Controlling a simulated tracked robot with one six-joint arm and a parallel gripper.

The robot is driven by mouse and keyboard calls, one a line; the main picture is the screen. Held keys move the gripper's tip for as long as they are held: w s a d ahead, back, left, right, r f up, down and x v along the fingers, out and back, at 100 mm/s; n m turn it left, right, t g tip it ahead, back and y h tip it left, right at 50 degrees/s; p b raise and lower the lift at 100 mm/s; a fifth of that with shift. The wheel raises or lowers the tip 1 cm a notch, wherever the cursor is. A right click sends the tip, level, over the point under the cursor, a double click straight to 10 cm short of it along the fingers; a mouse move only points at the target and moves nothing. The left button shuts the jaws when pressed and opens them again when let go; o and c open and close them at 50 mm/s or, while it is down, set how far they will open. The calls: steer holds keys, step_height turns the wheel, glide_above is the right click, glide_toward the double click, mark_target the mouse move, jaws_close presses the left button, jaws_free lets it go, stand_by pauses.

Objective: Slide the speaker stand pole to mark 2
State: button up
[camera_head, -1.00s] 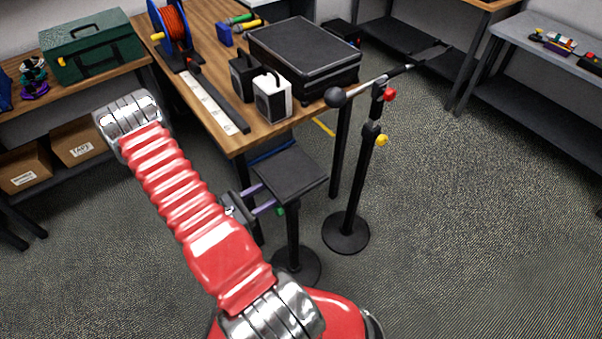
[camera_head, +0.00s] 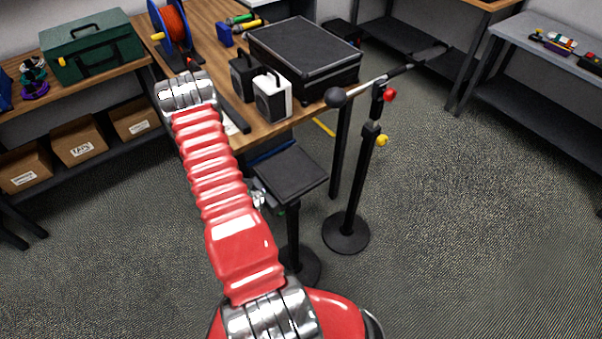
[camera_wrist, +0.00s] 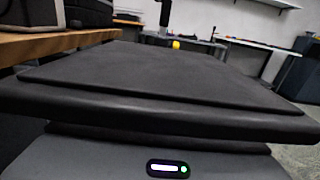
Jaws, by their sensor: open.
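The speaker stand has a square black top plate (camera_head: 290,172), a dark pole (camera_head: 293,237) and a round base (camera_head: 306,266) on the carpet. Its plate is below the table top's level, near the table's front edge. In the wrist view the plate (camera_wrist: 150,75) fills the middle, seen close and almost edge-on. My gripper (camera_head: 266,203) is just under the plate's left side, mostly hidden behind my red arm. Its jaws are open; the fingertips and any contact with the pole are hidden. Marks on the pole cannot be made out.
A microphone stand (camera_head: 366,175) stands close on the right. The wooden table (camera_head: 310,108) behind holds a black case (camera_head: 303,52), a white speaker (camera_head: 272,97) and a cable reel (camera_head: 170,28). Open carpet lies to the right.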

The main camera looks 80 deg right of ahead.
steer(key=shift+s+d, duration=0.1)
steer(key=shift+d, duration=0.05)
steer(key=shift+c, duration=0.5)
jaws_close()
